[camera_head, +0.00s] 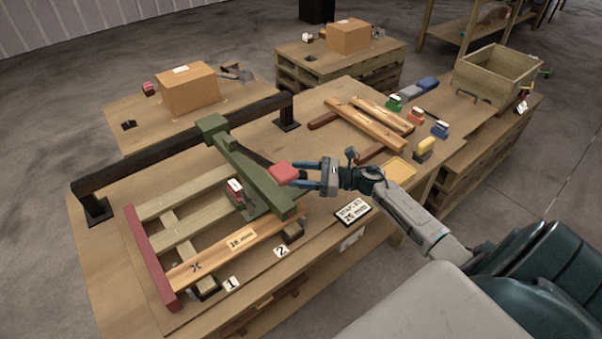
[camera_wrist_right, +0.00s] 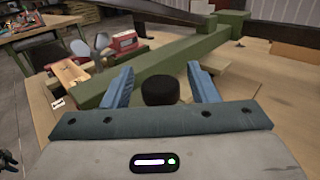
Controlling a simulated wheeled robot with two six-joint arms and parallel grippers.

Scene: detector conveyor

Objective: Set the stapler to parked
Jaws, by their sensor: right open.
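The stapler (camera_head: 237,188), red with a white label, sits beside a green beam (camera_head: 258,180) over the wooden slats; it seems to be the red tool in the wrist view (camera_wrist_right: 124,41). The beam hangs from a dark rail and also shows in the wrist view (camera_wrist_right: 170,62). A dark lever with a red pad (camera_head: 284,174) rises from the beam. My right gripper (camera_head: 301,173) is open at the pad's right side. In the wrist view a round black knob (camera_wrist_right: 160,90) lies between its fingers (camera_wrist_right: 160,78); contact is unclear. My left gripper is out of view.
The dark rail (camera_head: 180,146) crosses the bench on two posts. A pallet frame with a red end board (camera_head: 153,259) lies below the beam. A "staples" sign (camera_head: 352,212) and yellow tray (camera_head: 399,170) are near my right arm. Several coloured tools stand at right.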

